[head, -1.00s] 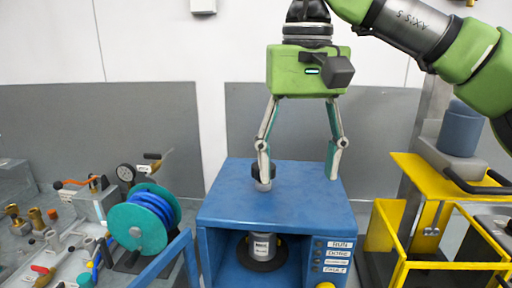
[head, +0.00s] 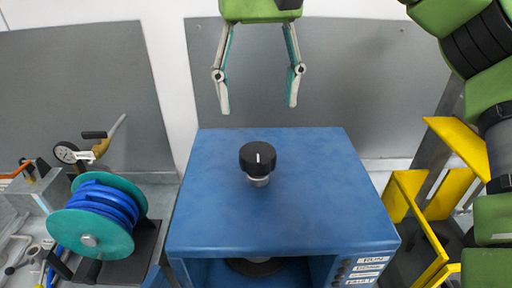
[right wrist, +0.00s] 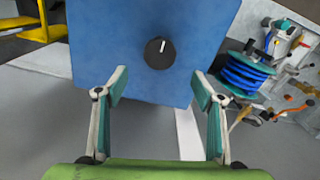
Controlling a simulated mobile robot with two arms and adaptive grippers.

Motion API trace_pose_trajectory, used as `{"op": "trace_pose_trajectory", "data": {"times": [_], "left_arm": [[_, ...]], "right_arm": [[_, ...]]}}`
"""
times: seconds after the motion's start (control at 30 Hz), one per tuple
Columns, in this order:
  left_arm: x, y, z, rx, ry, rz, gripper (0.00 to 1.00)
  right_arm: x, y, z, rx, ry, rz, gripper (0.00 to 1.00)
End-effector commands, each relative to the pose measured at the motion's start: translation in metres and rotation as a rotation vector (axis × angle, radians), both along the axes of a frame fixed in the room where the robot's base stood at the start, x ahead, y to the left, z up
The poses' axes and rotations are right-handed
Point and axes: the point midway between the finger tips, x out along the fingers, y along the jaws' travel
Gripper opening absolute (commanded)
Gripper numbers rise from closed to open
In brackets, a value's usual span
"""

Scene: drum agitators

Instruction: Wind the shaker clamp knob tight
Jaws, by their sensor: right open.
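The clamp knob (head: 258,158) is black and round with a white mark, on a short metal stem on top of the blue shaker box (head: 300,215). It also shows in the right wrist view (right wrist: 159,52), beyond the fingertips. My right gripper (head: 258,106) is open and empty, above and behind the knob in the head view and apart from it. Its two fingers show in the right wrist view (right wrist: 158,86) with the knob between their lines. The can inside the box is mostly hidden; only a dark round base (head: 255,266) shows. My left gripper is not in view.
A teal reel with blue hose (head: 92,215) stands left of the box among valves and a gauge (head: 66,153). A yellow frame (head: 420,215) stands at the right. The box top around the knob is clear. A grey wall panel (head: 380,80) is behind.

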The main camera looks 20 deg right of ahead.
Motion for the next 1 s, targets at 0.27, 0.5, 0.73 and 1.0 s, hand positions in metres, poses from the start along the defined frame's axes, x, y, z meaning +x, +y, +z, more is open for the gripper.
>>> {"op": "trace_pose_trajectory", "data": {"times": [0.27, 0.5, 0.73, 1.0], "left_arm": [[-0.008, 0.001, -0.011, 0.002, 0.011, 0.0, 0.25], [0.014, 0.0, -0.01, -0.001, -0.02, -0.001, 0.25], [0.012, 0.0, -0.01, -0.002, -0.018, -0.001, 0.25], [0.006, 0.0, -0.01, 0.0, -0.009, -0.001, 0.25]], "right_arm": [[0.0, 0.0, -0.056, 0.0, 0.005, 0.001, 0.62], [0.0, 0.0, -0.091, 0.001, 0.004, 0.0, 0.62], [0.0, 0.0, -0.109, 0.0, 0.001, -0.001, 0.62], [0.0, 0.0, -0.113, 0.001, 0.0, -0.001, 0.62]]}}
